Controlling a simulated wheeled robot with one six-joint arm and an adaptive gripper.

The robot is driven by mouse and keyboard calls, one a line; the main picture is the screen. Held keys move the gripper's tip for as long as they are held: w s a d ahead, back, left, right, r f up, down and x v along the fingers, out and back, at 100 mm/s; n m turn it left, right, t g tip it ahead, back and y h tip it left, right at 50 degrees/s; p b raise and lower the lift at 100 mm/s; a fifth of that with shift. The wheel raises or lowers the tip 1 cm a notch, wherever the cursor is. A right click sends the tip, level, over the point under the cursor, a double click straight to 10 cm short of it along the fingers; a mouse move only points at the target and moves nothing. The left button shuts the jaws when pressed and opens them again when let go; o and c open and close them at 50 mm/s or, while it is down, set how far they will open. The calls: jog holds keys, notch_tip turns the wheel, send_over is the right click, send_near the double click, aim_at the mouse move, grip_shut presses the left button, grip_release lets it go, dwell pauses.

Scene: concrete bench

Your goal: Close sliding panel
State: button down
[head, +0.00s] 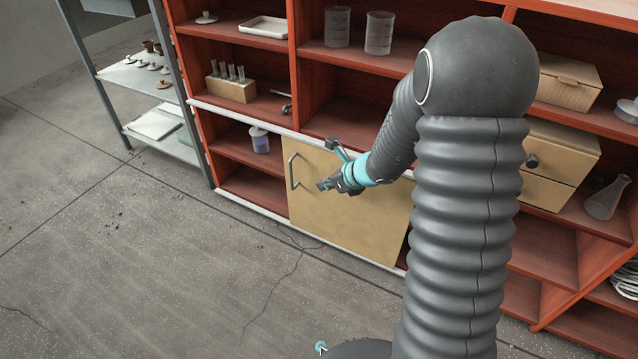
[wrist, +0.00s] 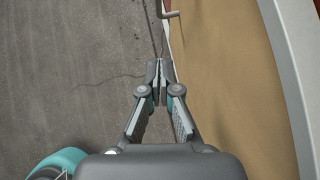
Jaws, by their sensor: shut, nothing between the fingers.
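The tan sliding panel (head: 340,220) covers the right part of the shelf unit's lower compartment in the head view. The left part of that compartment is open. A thin metal bar handle (head: 292,172) stands upright near the panel's left edge. My gripper (head: 323,186) is in front of the panel, a little right of the handle, and is shut and empty. In the wrist view my gripper's fingertips (wrist: 159,68) meet. The panel (wrist: 230,80) fills the right side there, and part of the handle (wrist: 168,14) shows at the top, apart from the fingertips.
A jar with bluish contents (head: 260,139) stands in the open left part. White rails (head: 245,121) run above and below the compartment. A metal rack (head: 150,80) stands to the left. The concrete floor (head: 130,260) in front is clear. My arm hides the panel's upper right.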

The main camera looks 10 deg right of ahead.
aim_at(293, 186)
jog(key=shift+w+a+r+b+x, duration=0.2)
jog(key=shift+r+x, duration=0.1)
jog(key=shift+x, duration=1.5)
jog(key=shift+w+a+r+b+x, duration=0.25)
jog(key=shift+r+x, duration=0.1)
jog(key=shift+x, duration=1.5)
jog(key=shift+w+a+r+b+x, duration=0.2)
jog(key=shift+r+x, duration=0.1)
jog(key=shift+x, duration=1.5)
jog(key=shift+w, duration=0.1)
